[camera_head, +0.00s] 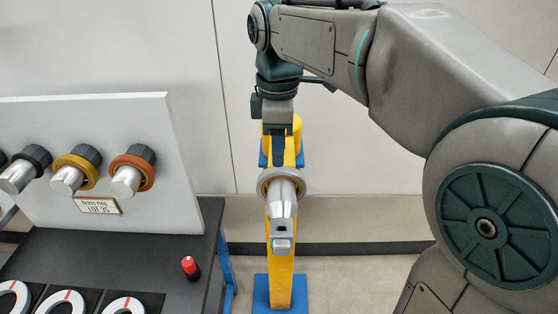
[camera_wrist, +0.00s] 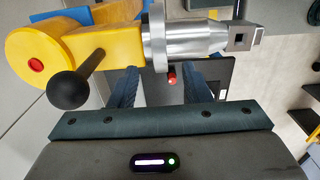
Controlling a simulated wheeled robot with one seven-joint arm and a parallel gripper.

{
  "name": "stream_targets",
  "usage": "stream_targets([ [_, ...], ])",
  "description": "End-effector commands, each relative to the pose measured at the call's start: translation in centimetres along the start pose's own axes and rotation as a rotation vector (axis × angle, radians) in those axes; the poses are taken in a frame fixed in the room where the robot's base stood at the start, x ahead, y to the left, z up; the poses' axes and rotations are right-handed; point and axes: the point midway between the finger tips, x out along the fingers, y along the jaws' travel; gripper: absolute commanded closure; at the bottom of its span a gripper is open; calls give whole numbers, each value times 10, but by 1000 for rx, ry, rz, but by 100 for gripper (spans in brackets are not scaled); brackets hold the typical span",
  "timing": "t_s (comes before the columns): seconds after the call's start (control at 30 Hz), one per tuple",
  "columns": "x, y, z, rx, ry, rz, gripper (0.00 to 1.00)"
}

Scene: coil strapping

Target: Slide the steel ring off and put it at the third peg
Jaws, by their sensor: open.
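The steel ring (camera_head: 265,183) is a plain grey band around the silver tapered mandrel (camera_head: 283,218) of a yellow stand (camera_head: 281,285). In the wrist view the ring (camera_wrist: 155,38) stands upright where the mandrel meets the yellow arm. My gripper (camera_head: 278,163) points down just above and behind the ring. In the wrist view my gripper (camera_wrist: 160,68) is open, its two dark fingers apart, with the ring in line with the gap between them. I cannot tell whether the fingertips straddle it. The pegs stick out of a white panel; which is the third is not marked.
A label (camera_head: 97,206) reads "brass ring LOT 35". A red-topped object (camera_head: 190,267) stands on the black table (camera_head: 130,255). A black ball knob (camera_wrist: 70,88) juts from the stand.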

Motion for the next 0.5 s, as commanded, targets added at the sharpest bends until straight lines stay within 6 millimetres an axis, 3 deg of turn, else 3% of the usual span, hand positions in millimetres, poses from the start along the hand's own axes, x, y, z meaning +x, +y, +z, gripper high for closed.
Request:
stream_targets([
  [0.2,33,0,0,1,-1,-2,56],
  [0.5,47,0,0,1,0,1,56],
])
